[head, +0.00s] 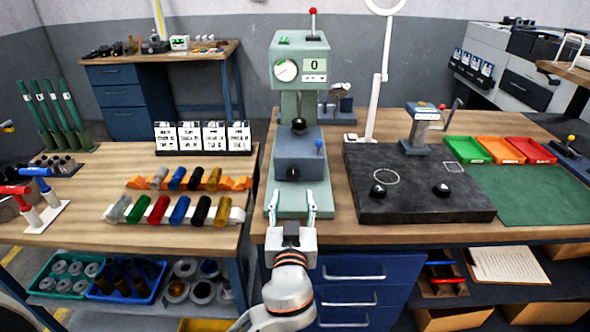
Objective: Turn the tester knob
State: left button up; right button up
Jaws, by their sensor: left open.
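The tester (300,62) is a pale green bench machine with a round dial gauge and a display reading 0. Another black round part (299,126) is higher up, above the block. I cannot tell from the picture which of them is the tester knob. My left gripper (291,205) is open and empty, fingers pointing at the tester, over its base and below the front knob in the picture. It appears apart from the knob. My right gripper is not in view.
A blue-tipped lever (318,146) is on the block's right side. A dark plate (420,205) with black knobs stands to the right, beside a white lamp post (376,95). Coloured cylinders on a white rack (238,215) and labelled cards (203,137) are left. A green mat (530,200) is clear.

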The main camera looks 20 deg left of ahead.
aim_at(294, 174)
pick_arm(q)
jog(key=shift+r+p+x, duration=0.1)
jog(key=shift+p+x, duration=0.35)
jog(key=shift+x, duration=1.7)
jog(key=shift+r+p+x, duration=0.15)
jog(key=shift+p+x, duration=0.25)
jog(key=shift+x, duration=1.7)
jog(key=c, duration=1.1)
